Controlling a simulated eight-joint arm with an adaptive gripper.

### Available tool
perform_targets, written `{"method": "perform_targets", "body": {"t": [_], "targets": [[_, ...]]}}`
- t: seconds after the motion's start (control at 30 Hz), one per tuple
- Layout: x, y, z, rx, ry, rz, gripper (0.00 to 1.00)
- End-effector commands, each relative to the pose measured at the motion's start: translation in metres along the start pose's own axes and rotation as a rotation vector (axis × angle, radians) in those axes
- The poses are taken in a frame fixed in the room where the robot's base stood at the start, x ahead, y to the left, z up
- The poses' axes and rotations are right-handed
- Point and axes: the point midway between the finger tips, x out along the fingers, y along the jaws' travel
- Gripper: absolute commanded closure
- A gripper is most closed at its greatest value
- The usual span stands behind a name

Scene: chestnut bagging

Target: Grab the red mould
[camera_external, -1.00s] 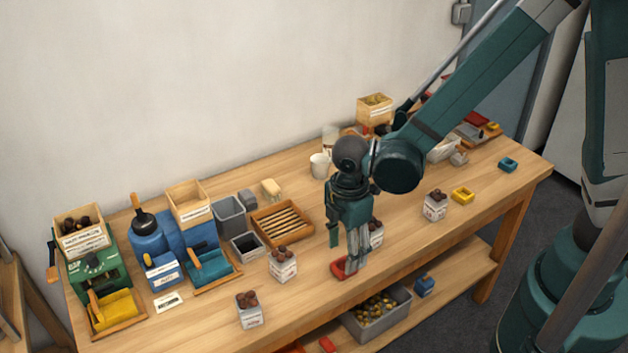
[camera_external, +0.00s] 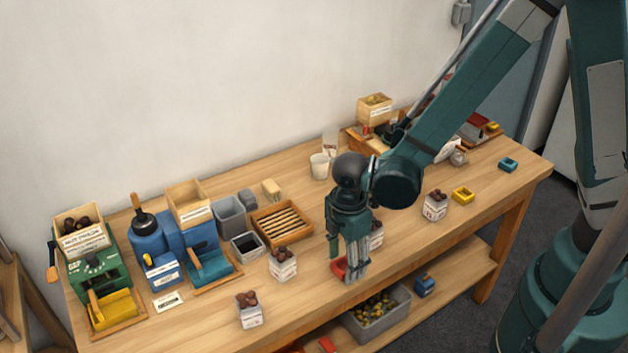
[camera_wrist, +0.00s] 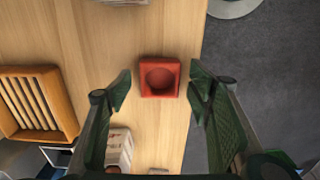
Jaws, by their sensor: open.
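The red mould (camera_wrist: 160,65) is a small square block with a round hollow. It lies on the wooden table near the front edge. In the wrist view it sits ahead of and between my open fingertips (camera_wrist: 159,92), apart from both. In the external view the red mould (camera_external: 340,266) is partly hidden behind my gripper (camera_external: 345,270), which points down over it. Nothing is held.
A bag of chestnuts (camera_external: 376,236) stands close behind my gripper, and another bag (camera_external: 283,265) stands to the left. A slatted wooden tray (camera_external: 283,224) lies further back. A yellow mould (camera_external: 462,195) and a teal mould (camera_external: 508,164) lie to the right.

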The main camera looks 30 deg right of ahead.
Motion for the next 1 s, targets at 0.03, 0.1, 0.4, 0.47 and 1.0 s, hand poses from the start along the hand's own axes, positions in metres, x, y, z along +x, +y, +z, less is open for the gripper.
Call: {"method": "perform_targets", "body": {"t": [0.03,0.1,0.4,0.47,1.0], "targets": [[0.000,0.000,0.000,0.000,0.000,0.000,0.49],[0.000,0.000,0.000,0.000,0.000,0.000,0.49],[0.000,0.000,0.000,0.000,0.000,0.000,0.79],[0.000,0.000,0.000,0.000,0.000,0.000,0.79],[-0.011,0.000,0.000,0.000,0.000,0.000,0.79]]}}
